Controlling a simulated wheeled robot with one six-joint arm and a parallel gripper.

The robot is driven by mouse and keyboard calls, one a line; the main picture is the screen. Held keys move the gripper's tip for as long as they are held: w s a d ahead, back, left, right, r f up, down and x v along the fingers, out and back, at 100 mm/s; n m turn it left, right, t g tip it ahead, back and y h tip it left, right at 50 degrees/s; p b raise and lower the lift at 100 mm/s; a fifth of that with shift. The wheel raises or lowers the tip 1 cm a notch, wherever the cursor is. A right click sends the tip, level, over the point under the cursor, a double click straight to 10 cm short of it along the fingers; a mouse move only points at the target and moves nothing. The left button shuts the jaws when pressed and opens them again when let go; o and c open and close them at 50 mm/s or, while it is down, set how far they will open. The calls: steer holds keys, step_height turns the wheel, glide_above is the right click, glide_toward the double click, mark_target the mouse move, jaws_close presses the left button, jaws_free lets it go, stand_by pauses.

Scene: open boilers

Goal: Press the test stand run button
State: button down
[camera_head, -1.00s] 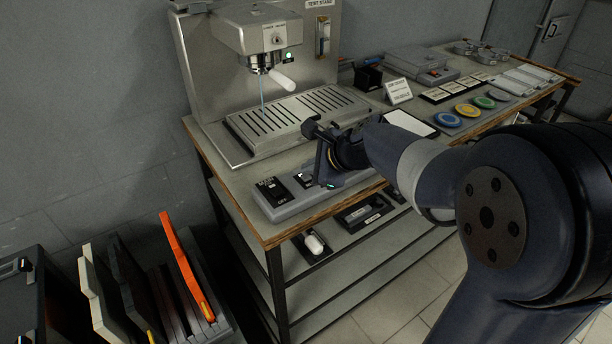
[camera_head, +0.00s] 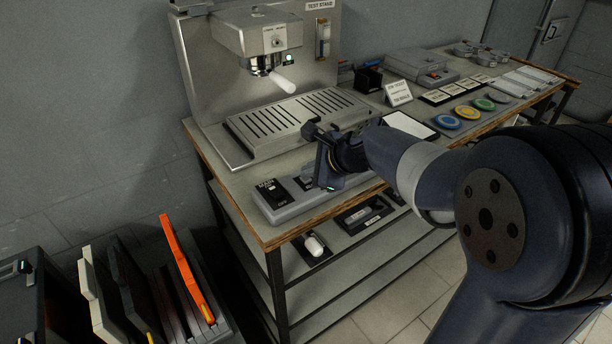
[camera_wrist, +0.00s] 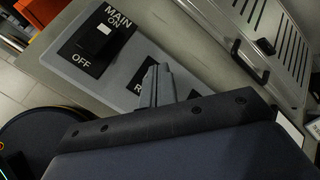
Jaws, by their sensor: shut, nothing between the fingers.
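The grey control panel (camera_head: 290,207) lies at the table's near left edge, in front of the test stand (camera_head: 270,40). In the wrist view it carries a black main switch (camera_wrist: 92,38) marked ON and OFF. Beside it is a dark label (camera_wrist: 140,88) of which only an R shows. My gripper (camera_head: 328,182) is over the panel's middle, right of the main switch. In the wrist view its shut, empty fingertips (camera_wrist: 155,72) point at the R label's area and hide part of it. The run button itself is hidden, and I cannot tell whether the fingers touch it.
The slotted drip tray (camera_head: 300,112) lies behind the panel. A rack with an orange piece (camera_head: 187,265) stands lower left.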

steer(key=shift+r+p, duration=0.4)
steer(key=shift+r, duration=0.25)
step_height(320, 180, up, 5)
steer(key=p, duration=0.4)
steer(key=shift+p, duration=0.4)
steer(key=shift+f, duration=0.1)
